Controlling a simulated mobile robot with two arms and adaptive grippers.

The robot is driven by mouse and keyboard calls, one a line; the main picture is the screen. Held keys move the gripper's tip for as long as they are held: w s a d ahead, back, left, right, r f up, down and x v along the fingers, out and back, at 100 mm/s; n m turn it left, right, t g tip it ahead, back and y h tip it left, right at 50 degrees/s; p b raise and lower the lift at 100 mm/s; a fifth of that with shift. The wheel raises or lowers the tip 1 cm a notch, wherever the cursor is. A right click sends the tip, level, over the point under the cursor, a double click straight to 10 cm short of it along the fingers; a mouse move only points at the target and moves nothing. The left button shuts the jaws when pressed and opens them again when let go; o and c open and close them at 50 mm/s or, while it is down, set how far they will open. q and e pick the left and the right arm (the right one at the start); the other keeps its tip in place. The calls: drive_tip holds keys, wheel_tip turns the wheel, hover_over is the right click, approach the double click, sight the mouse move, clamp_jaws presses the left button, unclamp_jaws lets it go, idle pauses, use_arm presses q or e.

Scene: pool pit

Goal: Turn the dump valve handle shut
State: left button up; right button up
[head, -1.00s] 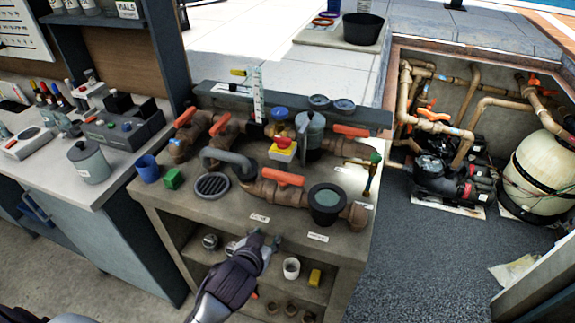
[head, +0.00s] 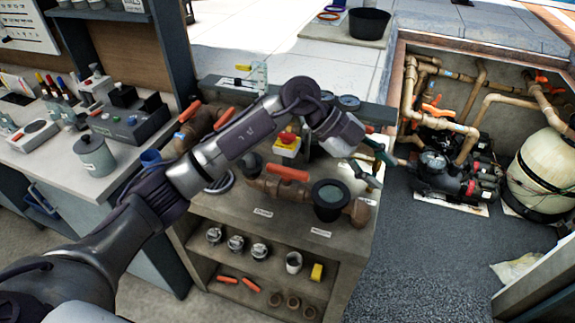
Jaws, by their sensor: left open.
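An orange handle (head: 287,173) lies along the brown pipe at the front of the bench top. More orange handles show on the back-left pipes, one at the far left (head: 189,111) and one beside it (head: 223,119). The labels are too small to read, so I cannot tell which is the dump valve handle. My left arm reaches across the bench. My left gripper (head: 376,172) is open at the bench's right end, right of the front handle. It covers the small green-topped brass tap and the right back handle is mostly hidden by the arm.
A round dark strainer pot (head: 331,197) stands on the front pipe. A red and yellow button box (head: 287,146) stands behind it. The shelf below (head: 215,258) holds jars, a cup and a yellow block. The pump pit (head: 455,165) lies to the right.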

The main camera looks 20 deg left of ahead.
use_arm(q)
drive_tip(key=w+a+n+y, duration=0.35)
drive_tip(key=a+y, duration=0.35)
drive_tip(key=a, duration=0.5)
wheel_tip(320, 180, up, 3)
drive_tip(key=n+y, duration=0.3)
drive_tip(key=y, duration=0.1)
hover_over(287, 169)
wheel_tip(287, 169, down, 13)
drive_tip(key=p, duration=0.4)
clamp_jaws()
